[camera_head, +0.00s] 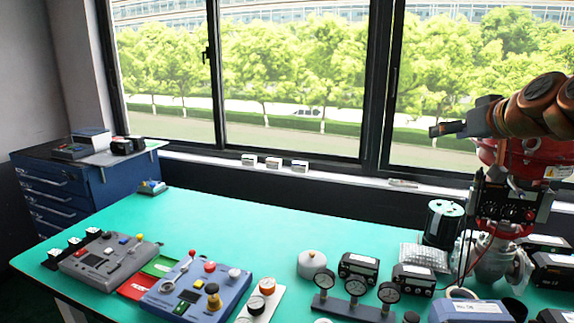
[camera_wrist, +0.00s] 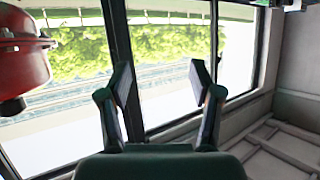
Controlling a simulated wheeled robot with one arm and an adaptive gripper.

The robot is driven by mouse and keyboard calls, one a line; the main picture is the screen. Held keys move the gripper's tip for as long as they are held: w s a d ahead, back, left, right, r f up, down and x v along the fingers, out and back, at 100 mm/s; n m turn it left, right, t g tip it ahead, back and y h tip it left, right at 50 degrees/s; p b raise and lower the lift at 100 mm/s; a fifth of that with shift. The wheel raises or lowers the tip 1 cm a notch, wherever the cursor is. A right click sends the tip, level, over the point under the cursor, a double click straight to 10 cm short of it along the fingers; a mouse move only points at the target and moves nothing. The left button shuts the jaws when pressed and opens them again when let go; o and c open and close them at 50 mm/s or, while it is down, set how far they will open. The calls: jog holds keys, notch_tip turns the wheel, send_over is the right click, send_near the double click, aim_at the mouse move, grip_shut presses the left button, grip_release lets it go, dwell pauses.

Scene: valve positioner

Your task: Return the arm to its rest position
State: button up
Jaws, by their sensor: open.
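My gripper (camera_head: 449,129) is at the right in the head view, raised above the table and pointing left, with the window behind it. In the wrist view my gripper (camera_wrist: 160,85) has its two fingers spread apart with nothing between them. The red valve actuator (camera_head: 530,160) stands at the right of the table, just below and behind my arm, partly hidden by it. Part of a red body (camera_wrist: 22,58) also shows at the left edge of the wrist view, apart from the fingers.
The green table (camera_head: 290,225) carries a grey control box (camera_head: 105,260), a blue control box (camera_head: 195,290), a gauge stand (camera_head: 352,300) and several dark instruments at the right. A blue drawer cabinet (camera_head: 65,190) stands at the far left. The table's middle back is clear.

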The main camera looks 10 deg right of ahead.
jog(key=s+a+f+n+g+y+p, duration=0.1)
jog(key=s+a+f+g, duration=0.35)
jog(key=a+f, duration=0.55)
jog(key=s+a+f+n+g+y+p, duration=0.1)
jog(key=s+a+f+g+p, duration=0.15)
jog(key=s+a+f, duration=0.75)
jog(key=s+a+f+g+h, duration=0.1)
jog(key=s+a+f+g, duration=0.1)
jog(key=s, duration=0.4)
jog(key=s+a+f+m+g+p, duration=0.1)
jog(key=s+a+f+g, duration=0.1)
jog(key=s+f, duration=0.3)
jog(key=s+a+f+g+h, duration=0.1)
jog(key=s+a+f+g, duration=0.1)
jog(key=s, duration=0.7)
jog(key=shift+f+m+g+h+p, duration=0.3)
jog(key=shift+f+m+g+p, duration=0.1)
jog(key=shift+f+g, duration=0.55)
jog(key=shift+s+d, duration=0.1)
